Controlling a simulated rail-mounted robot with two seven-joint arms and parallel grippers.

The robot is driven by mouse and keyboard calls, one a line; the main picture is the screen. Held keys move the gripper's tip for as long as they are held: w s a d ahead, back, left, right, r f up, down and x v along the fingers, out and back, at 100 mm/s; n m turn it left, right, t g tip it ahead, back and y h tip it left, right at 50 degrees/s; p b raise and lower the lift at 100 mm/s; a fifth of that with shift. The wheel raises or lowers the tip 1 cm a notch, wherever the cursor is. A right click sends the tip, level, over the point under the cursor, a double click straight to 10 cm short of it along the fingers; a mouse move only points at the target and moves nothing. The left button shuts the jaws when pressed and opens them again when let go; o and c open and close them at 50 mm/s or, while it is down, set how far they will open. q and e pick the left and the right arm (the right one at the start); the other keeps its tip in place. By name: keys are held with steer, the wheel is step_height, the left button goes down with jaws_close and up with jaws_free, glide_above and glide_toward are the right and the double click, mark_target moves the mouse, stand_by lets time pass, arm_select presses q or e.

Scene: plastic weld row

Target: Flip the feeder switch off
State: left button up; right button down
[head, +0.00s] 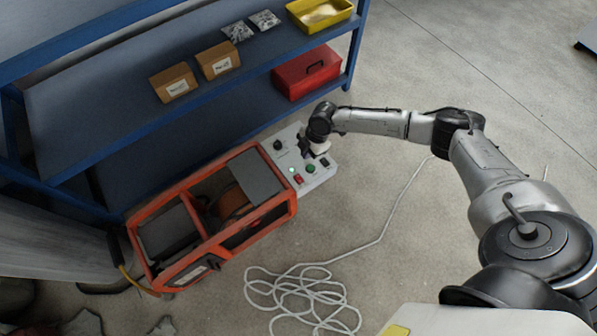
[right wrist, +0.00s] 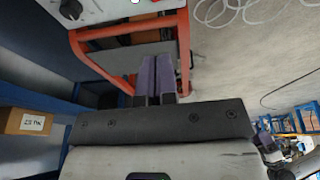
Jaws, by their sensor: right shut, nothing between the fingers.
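The feeder is an orange-framed machine (head: 215,225) on the floor with a light grey control panel (head: 318,181) at its right end. The panel carries a black knob (head: 277,145), a green button (head: 311,168), a small red control (head: 298,179), a pale lamp (head: 292,170) and a dark control (head: 325,162). I cannot tell which is the feeder switch or its position. My right gripper (head: 307,150) is over the panel's far part; contact cannot be told. In the right wrist view its fingers (right wrist: 158,72) are shut and empty. The panel's edge (right wrist: 110,12) shows above them. My left gripper is out of view.
A blue shelf rack (head: 110,110) stands behind the feeder, holding cardboard boxes (head: 173,83), a red case (head: 306,72) and a yellow bin (head: 320,13). A white cable (head: 305,293) lies coiled on the floor in front. Floor to the right is mostly clear.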

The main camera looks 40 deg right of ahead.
steer(key=b, duration=0.7)
glide_toward(297, 177)
steer(key=x, duration=0.5)
steer(key=shift+a+f, duration=0.15)
steer(key=shift+a, duration=0.25)
steer(key=shift+w+f+b, duration=0.1)
steer(key=shift+f+b, duration=0.4)
steer(key=shift+f, duration=0.15)
